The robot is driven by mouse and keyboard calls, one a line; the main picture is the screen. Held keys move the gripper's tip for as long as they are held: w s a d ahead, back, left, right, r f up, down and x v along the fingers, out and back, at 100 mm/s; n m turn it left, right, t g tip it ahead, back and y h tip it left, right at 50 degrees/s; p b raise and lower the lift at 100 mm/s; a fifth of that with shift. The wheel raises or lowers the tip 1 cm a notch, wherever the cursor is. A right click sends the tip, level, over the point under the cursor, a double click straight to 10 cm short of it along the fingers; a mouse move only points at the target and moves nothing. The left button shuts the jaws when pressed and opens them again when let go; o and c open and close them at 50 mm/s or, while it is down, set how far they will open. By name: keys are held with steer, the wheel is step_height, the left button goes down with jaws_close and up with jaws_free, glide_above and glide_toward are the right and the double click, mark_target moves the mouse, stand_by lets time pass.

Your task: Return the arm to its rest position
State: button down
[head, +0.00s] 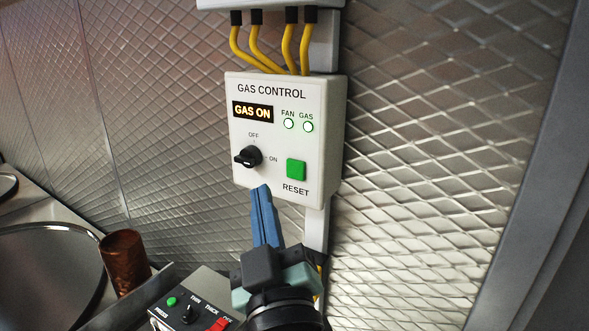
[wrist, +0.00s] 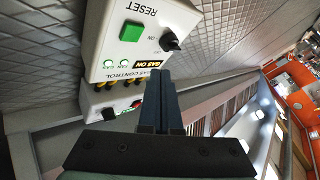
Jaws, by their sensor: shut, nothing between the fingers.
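My gripper (head: 262,190) has blue fingers pressed together with nothing between them. In the head view it stands just below the gas control box (head: 321,135), its tips near the box's lower edge; whether they touch it I cannot tell. The wrist view also shows the shut fingers (wrist: 161,75), with the box (wrist: 178,14) beyond them and turned upside down. The box's display (head: 253,112) reads GAS ON, and the FAN and GAS lamps are lit. The black knob (head: 248,157) points to the left side of the dial. The green RESET button (head: 296,170) is at lower right.
Yellow cables (head: 288,50) run into the box top. A smaller control panel (head: 187,305) with a red switch sits below, close to my wrist. A copper cup (head: 125,262) and a round metal rim (head: 88,300) are at lower left. The quilted metal wall (head: 430,140) at right is clear.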

steer(key=s+r+m+t+h+b, duration=0.1)
steer(key=s+r+m+t+b, duration=0.1)
steer(key=s+r, duration=0.4)
steer(key=s+r+m+t+h+b, duration=0.1)
steer(key=s+r+m+t, duration=0.3)
steer(key=r, duration=0.8)
steer(key=s+m+b, duration=0.1)
steer(key=s, duration=0.1)
steer(key=shift+s+d+r+h, duration=0.2)
steer(key=shift+s+d+h, duration=0.05)
steer(key=shift+s+h, duration=0.05)
steer(key=shift+f, duration=0.1)
